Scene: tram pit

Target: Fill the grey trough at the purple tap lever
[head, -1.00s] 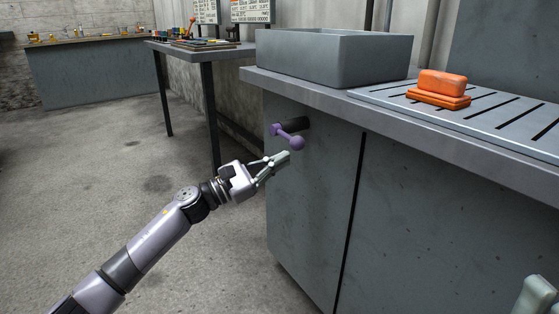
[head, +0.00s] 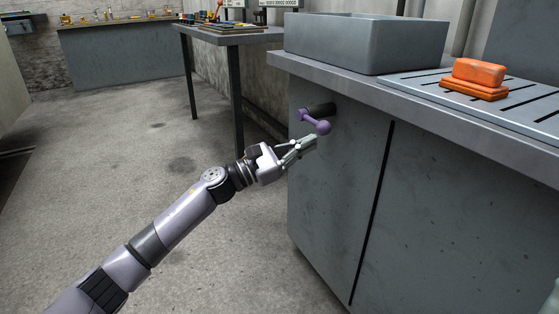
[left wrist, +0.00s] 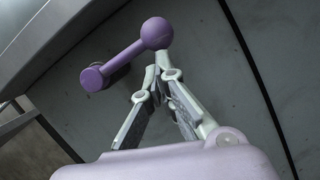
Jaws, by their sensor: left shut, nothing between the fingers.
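The purple tap lever (head: 314,121) sticks out on a dark stem from the grey cabinet front, below the counter edge. It is a short bar with a ball end, sloping down to the right. The grey trough (head: 362,48) stands on the counter above; its inside floor is hidden. My left gripper (head: 313,141) is shut and empty, its fingertips just below the lever's ball. In the left wrist view the fingertips (left wrist: 157,68) meet close to the ball of the lever (left wrist: 157,34); contact is unclear. Only a pale sliver of my right gripper (head: 554,298) shows at the bottom right edge.
An orange soap-like block (head: 478,76) lies on the slotted drainboard (head: 415,84) right of the trough. A table (head: 232,36) with small items stands behind, and a grey bench (head: 120,55) farther back. The floor (head: 90,190) left of the cabinet is clear.

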